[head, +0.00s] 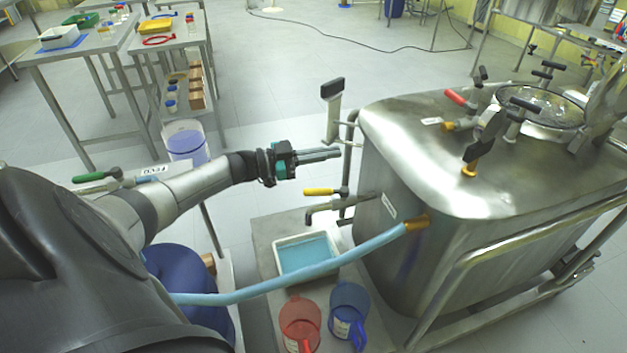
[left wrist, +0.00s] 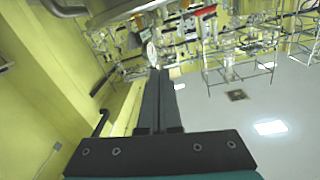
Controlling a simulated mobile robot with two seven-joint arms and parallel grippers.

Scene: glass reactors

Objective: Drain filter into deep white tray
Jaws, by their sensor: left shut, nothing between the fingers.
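The filter is a large steel vessel (head: 430,160) on the right of the head view. A drain pipe with a yellow-handled valve (head: 322,191) comes out of its left side. A white tray (head: 306,256) with light blue liquid in it stands on a low platform near that pipe. My left gripper (head: 338,154) is shut and empty, above and beyond the yellow handle and apart from it. Its closed fingers (left wrist: 159,100) also show in the left wrist view. My right gripper is not in view.
A blue hose (head: 330,264) runs from the vessel's front across the tray's near side. A red jug (head: 299,322) and a blue jug (head: 348,312) stand in front of the tray. A black-handled upright (head: 332,108) stands beside the vessel. Steel tables (head: 85,48) stand back left.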

